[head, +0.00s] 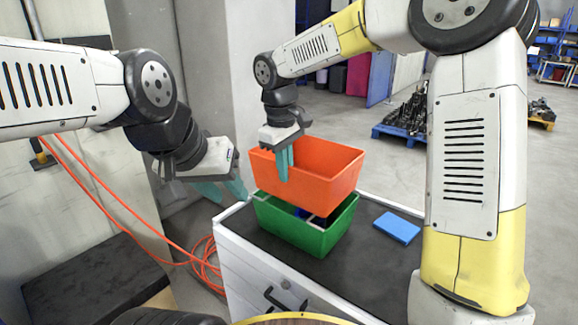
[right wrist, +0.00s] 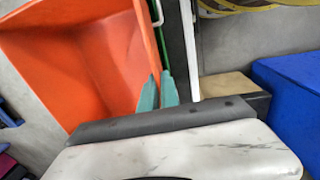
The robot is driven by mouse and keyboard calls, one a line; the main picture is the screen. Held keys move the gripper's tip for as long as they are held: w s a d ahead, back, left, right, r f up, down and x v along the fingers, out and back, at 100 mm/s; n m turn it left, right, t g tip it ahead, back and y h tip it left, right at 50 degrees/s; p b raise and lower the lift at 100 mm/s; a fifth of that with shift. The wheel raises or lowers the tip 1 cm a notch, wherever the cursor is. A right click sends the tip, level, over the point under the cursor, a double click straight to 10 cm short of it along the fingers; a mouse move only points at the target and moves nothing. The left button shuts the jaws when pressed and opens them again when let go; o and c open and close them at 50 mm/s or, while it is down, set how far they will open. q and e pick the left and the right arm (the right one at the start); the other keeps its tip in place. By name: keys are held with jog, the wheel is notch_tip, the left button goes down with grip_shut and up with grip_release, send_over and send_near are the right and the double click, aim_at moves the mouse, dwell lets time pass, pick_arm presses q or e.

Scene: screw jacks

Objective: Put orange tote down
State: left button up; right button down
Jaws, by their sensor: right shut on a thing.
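The orange tote (head: 325,178) is over the green tote (head: 292,226), which stands on the dark top of a white cabinet (head: 262,259). I cannot tell whether the two totes touch. My right gripper (head: 286,166) is shut on the orange tote's near left wall, fingers pointing down. In the right wrist view the orange tote (right wrist: 75,65) fills the left side, with the teal fingers (right wrist: 158,92) at its edge. Something dark blue shows inside the green tote, mostly hidden. My left gripper (head: 228,193) is open and empty, left of both totes.
A blue block (head: 397,228) lies on the cabinet top right of the green tote, with bare surface around it. Orange cables (head: 130,208) hang at the left. A blue pallet with dark parts (head: 405,118) stands on the floor behind.

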jog(key=shift+f, duration=0.55)
jog(key=c, duration=1.5)
grip_release()
jog(key=shift+f, duration=0.1)
notch_tip(320, 180, up, 7)
jog(key=s+d+r+m+t, duration=0.2)
jog(key=s+d+r+m, duration=0.2)
jog(key=s+d, duration=0.55)
jog(key=s+d+f+m+t+y, duration=0.1)
jog(key=s+d+m, duration=0.1)
jog(key=s+d, duration=0.1)
jog(key=s+d+f+m+t+y, duration=0.1)
jog(key=s+d+m, duration=0.1)
jog(key=s+d, duration=0.1)
jog(key=s+d+f+m+t, duration=0.1)
jog(key=s+d+m, duration=0.1)
jog(key=s+d, duration=0.1)
jog(key=shift+s+d+f+y, duration=0.15)
jog(key=shift+d+f+y, duration=0.05)
jog(key=shift+d+y, duration=0.2)
